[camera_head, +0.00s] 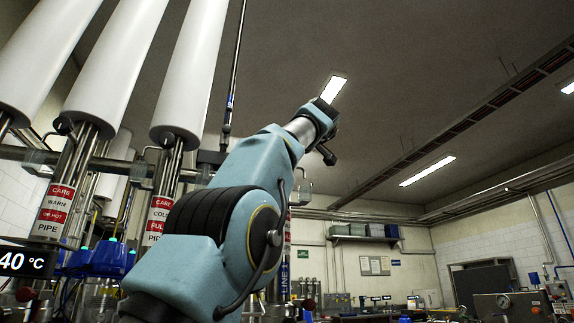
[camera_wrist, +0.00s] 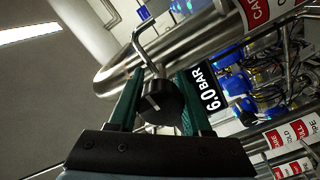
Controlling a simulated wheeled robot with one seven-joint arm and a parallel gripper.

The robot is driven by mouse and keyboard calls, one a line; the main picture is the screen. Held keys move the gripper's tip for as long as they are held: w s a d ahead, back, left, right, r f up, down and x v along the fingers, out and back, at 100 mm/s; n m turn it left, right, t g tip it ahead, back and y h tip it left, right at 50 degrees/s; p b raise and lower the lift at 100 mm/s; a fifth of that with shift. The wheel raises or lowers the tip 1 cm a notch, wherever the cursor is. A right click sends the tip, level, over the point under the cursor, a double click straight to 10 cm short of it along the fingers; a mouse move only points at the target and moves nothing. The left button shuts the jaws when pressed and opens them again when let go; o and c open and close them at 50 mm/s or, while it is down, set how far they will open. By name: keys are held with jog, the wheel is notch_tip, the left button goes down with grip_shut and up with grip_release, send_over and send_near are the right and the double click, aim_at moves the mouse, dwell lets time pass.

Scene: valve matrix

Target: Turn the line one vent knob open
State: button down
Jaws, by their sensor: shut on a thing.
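In the wrist view a round black knob (camera_wrist: 161,103) with a short white pointer mark sits between the two green fingers of my gripper (camera_wrist: 159,76). The gripper is shut on the knob, with one finger on each side. A thin bent metal tube (camera_wrist: 146,48) rises just behind the knob, in front of a large steel pipe (camera_wrist: 185,52). In the head view my arm reaches up and to the right. The fingers and knob cannot be made out clearly there. A blue "LINE 1" label (camera_head: 284,286) shows on a pipe partly behind my arm.
Blue valve units (camera_wrist: 243,85) and red-and-white warning labels (camera_wrist: 291,133) lie further right. In the head view thick white insulated pipes (camera_head: 116,68) stand left of my arm.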

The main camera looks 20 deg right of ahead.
jog(key=shift+c, duration=1.7)
grip_release()
jog(key=s+a+b, duration=0.1)
jog(key=s+b, duration=0.2)
jog(key=s, duration=0.7)
jog(key=shift+s+a, duration=0.15)
jog(key=shift+s, duration=0.2)
